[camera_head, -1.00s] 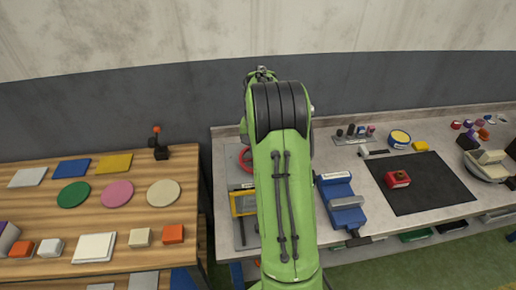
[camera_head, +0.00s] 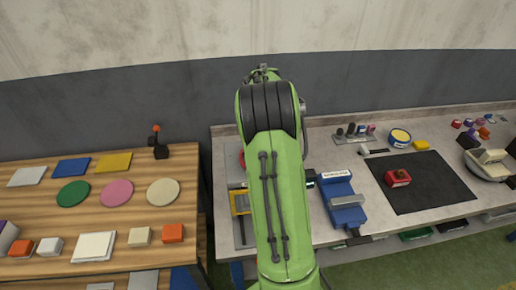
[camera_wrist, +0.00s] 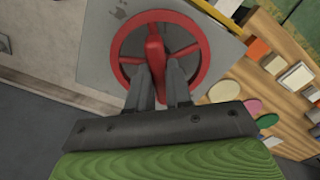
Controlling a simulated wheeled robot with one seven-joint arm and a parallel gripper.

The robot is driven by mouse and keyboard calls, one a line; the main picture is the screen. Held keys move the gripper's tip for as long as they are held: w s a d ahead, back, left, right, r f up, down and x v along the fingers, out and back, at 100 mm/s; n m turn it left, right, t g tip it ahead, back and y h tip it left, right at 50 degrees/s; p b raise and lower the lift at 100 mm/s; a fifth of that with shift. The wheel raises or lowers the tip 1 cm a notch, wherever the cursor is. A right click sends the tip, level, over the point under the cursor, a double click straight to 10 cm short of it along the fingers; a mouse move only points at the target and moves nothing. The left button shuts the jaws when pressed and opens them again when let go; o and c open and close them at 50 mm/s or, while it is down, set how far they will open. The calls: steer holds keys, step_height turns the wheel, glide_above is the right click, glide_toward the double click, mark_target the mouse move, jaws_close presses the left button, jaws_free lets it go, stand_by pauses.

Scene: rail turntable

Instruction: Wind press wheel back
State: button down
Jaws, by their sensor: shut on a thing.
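The red press wheel (camera_wrist: 203,48) shows in the wrist view, with a rim, spokes and a raised red handle (camera_wrist: 154,42) in front of a grey plate (camera_wrist: 97,45). My gripper (camera_wrist: 157,78) is shut on the red handle, with one finger on each side of it. The fingers hide the handle's lower end. In the head view, my green arm covers most of the press. Its yellow part (camera_head: 238,203) and a sliver of the red wheel show just left of the arm.
A blue vise (camera_head: 342,200) stands on the grey bench right of my arm. A black mat (camera_head: 430,180) with a red block (camera_head: 398,178) lies further right. A wooden table (camera_head: 105,215) with coloured discs and blocks stands left, across a narrow gap.

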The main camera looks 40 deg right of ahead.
steer(key=n, duration=0.2)
steer(key=n+b, duration=0.1)
steer(key=n, duration=0.1)
steer(key=shift+s+a+f+n, duration=0.1)
steer(key=shift+f+n, duration=0.2)
steer(key=shift+f, duration=0.05)
steer(key=n+b, duration=0.1)
steer(key=n, duration=0.3)
steer(key=shift+n, duration=0.3)
steer(key=c, duration=1.1)
jaws_free()
steer(key=shift+s+r, duration=0.1)
steer(key=shift+r, duration=0.05)
steer(key=shift+o, duration=0.3)
steer(key=shift+w, duration=0.25)
step_height(320, 180, up, 16)
steer(key=p, duration=0.4)
steer(key=shift+p, duration=0.4)
